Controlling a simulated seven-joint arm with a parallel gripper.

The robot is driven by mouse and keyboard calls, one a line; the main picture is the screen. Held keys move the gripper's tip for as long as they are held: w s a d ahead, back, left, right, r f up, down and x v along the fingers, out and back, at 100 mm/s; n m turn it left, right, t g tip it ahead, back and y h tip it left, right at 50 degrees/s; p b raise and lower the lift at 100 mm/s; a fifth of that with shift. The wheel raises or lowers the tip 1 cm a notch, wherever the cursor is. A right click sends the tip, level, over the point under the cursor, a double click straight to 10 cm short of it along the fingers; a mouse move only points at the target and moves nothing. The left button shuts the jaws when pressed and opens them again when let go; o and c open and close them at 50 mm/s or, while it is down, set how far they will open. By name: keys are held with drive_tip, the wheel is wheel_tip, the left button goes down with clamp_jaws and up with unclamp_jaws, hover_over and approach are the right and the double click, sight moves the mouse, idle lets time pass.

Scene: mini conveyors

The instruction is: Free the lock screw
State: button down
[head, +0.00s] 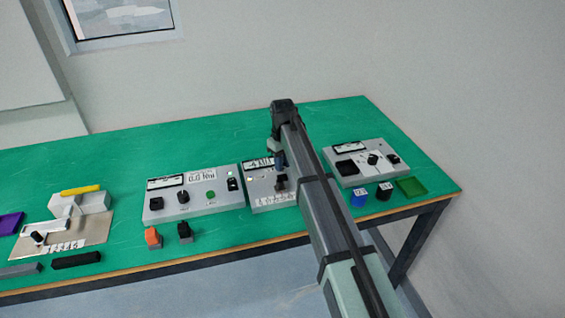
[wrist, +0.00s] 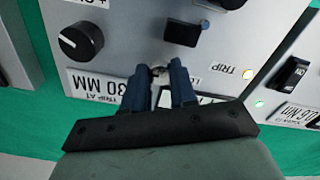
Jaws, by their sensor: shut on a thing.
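On the same panel are a black knob (wrist: 80,41), a black block (wrist: 183,32) and a lit TRIP lamp (wrist: 248,74). Other control boxes stand left (head: 215,202) and right (head: 372,176). Loose blocks lie along the front. The green table (head: 200,150) is clear behind the boxes.

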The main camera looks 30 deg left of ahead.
drive_tip(key=c, duration=0.9)
unclamp_jaws()
wheel_tip(320, 180, up, 14)
idle(0.4)
